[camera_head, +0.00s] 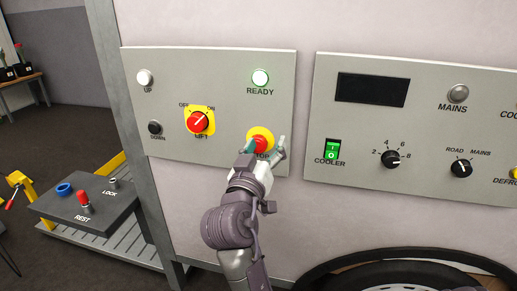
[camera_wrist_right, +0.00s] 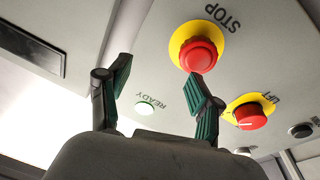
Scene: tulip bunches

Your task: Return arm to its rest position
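My right gripper (camera_head: 265,149) is in front of the left control panel (camera_head: 225,95), at the red STOP button (camera_head: 260,137) on its yellow plate. In the right wrist view its two green-padded fingers (camera_wrist_right: 160,82) are spread apart with nothing between them. The STOP button (camera_wrist_right: 198,54) shows there just beyond the tip of the right-hand finger. I cannot tell whether finger and button touch. In the head view the gripper partly covers the button and its label. My left gripper is in neither view.
The panel also bears a lit green READY lamp (camera_head: 260,78), a red LIFT switch (camera_head: 197,122), and UP (camera_head: 144,78) and DOWN (camera_head: 155,128) buttons. A second panel (camera_head: 430,90) with a green COOLER switch (camera_head: 332,150) is right. A grey REST box (camera_head: 88,208) stands lower left.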

